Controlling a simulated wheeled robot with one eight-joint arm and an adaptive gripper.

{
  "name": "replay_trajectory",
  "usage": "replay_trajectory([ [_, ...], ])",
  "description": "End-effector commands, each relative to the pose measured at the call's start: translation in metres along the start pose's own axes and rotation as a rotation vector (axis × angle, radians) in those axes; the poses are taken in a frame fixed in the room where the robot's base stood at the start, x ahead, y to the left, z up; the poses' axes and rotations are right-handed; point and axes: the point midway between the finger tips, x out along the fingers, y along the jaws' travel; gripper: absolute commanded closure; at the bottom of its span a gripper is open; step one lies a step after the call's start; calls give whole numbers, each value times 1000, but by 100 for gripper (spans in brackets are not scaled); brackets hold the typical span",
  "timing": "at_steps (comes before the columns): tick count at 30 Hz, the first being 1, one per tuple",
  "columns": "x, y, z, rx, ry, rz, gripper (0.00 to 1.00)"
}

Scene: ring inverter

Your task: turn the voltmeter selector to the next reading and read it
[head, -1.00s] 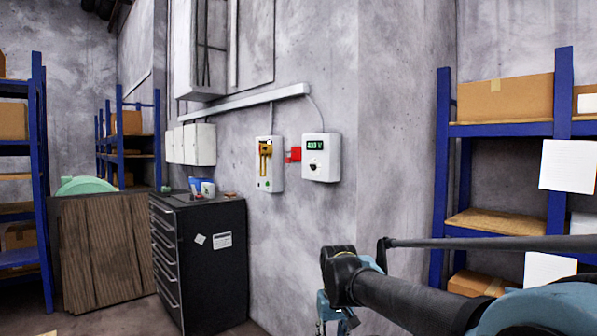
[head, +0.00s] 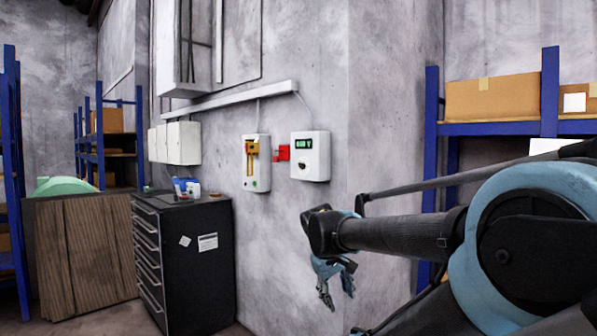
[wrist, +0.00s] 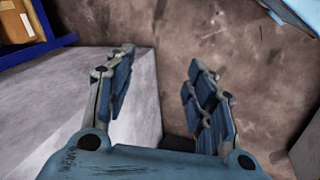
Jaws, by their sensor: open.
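The voltmeter (head: 310,156) is a white box on the grey wall in the head view. It has a small green-lit display (head: 303,143), too small to read surely, and a dark round selector knob (head: 302,166) below it. The knob's pointing direction is too small to tell. My gripper (head: 335,284) hangs below and a little right of the voltmeter, apart from it, fingers pointing down. In the wrist view my gripper (wrist: 158,98) is open with nothing between its fingers. The voltmeter is not in the wrist view.
Left of the voltmeter are a red part (head: 282,153) and a white box with a yellow lever (head: 251,158). A black drawer cabinet (head: 207,265) stands against the wall at left. A blue shelf (head: 431,190) with boxes stands at right. Wall below the voltmeter is clear.

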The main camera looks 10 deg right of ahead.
Motion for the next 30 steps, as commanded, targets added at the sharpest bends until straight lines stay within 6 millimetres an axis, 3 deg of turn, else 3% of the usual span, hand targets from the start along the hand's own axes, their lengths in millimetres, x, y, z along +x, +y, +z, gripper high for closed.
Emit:
replay_trajectory([
  [6,-43,54,-70,-223,-33,210,50],
  [15,-108,104,-184,-501,-93,508,50],
  [22,-162,115,-280,-685,-150,745,50],
  [30,-228,93,-389,-859,-228,1026,50],
])
